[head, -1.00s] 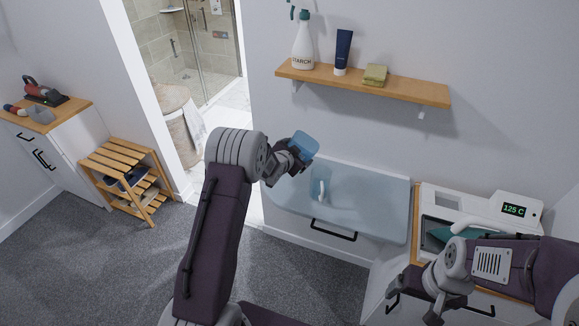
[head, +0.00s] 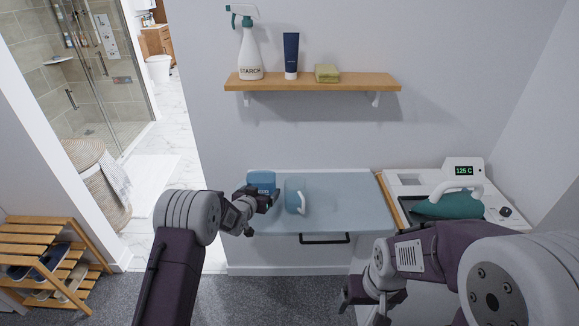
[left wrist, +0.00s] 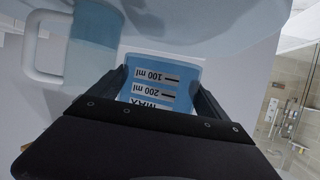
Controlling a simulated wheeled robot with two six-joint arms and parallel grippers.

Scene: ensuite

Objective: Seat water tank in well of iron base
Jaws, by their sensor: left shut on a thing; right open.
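The water tank (head: 262,180) is a small translucent blue box held by my left gripper (head: 268,194). In the left wrist view the tank (left wrist: 158,82) sits between both fingers, its scale marks and MAX upside down. The iron base (head: 405,181) is white, at the right, with a green "125 C" display. A dark rectangular recess (head: 409,180) shows in its top at the back left; I cannot tell its depth. The tank is well left of the base. My right gripper (head: 360,300) is open and empty, low in front of the counter.
A teal iron (head: 450,205) with a white handle rests on the base. A blue jug (head: 294,190) with a white handle stands on the pale blue counter (head: 345,205), just right of the tank.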

